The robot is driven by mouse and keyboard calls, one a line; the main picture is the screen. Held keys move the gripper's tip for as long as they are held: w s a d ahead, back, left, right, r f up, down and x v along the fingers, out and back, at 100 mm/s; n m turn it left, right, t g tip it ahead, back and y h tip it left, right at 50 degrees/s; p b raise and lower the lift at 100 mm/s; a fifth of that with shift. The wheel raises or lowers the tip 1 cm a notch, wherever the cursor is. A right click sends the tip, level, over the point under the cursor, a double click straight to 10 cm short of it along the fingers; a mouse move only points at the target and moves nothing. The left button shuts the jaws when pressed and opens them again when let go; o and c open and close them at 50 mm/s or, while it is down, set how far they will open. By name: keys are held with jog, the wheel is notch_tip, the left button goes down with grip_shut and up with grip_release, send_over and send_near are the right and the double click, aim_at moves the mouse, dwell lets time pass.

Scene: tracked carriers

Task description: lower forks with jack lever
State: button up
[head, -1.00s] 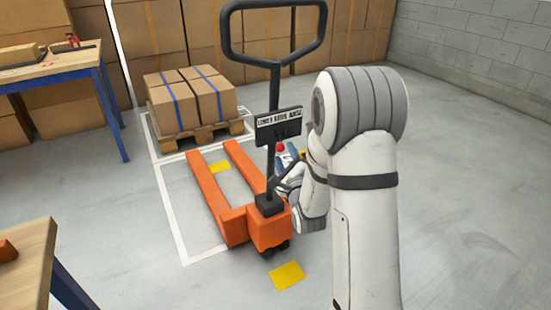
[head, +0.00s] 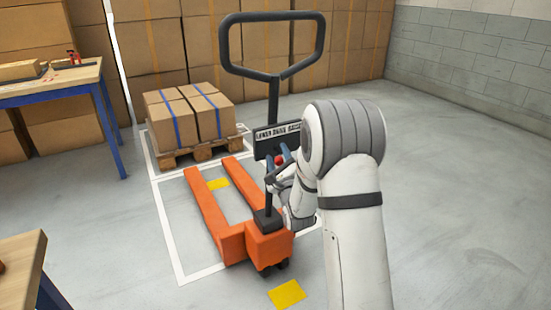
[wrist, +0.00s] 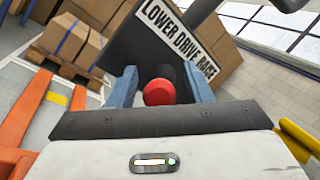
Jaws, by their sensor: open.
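The orange pallet jack (head: 243,240) stands on the floor with its black handle loop (head: 275,75) upright. A black plate labelled LOWER DRIVE RAISE (head: 266,141) sits on its mast; the plate shows tilted in the wrist view (wrist: 140,50). The jack lever's red knob (head: 279,160) is in front of the plate. In the wrist view the knob (wrist: 159,92) lies between the two blue fingers of my gripper (wrist: 162,88), with gaps at both sides. My gripper is open. The lever's shaft is hidden behind the knob. The two forks (head: 207,202) point toward the loaded pallet.
A wooden pallet (head: 200,151) with cardboard boxes (head: 188,115) stands beyond the forks. A blue-legged workbench (head: 50,85) is at the left, and another table (head: 20,265) is at the near left. The floor to the right is clear.

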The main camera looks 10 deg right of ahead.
jog(key=shift+c, duration=0.2)
grip_shut()
dwell(0.3)
jog(key=shift+a, duration=0.25)
jog(key=shift+d, duration=0.1)
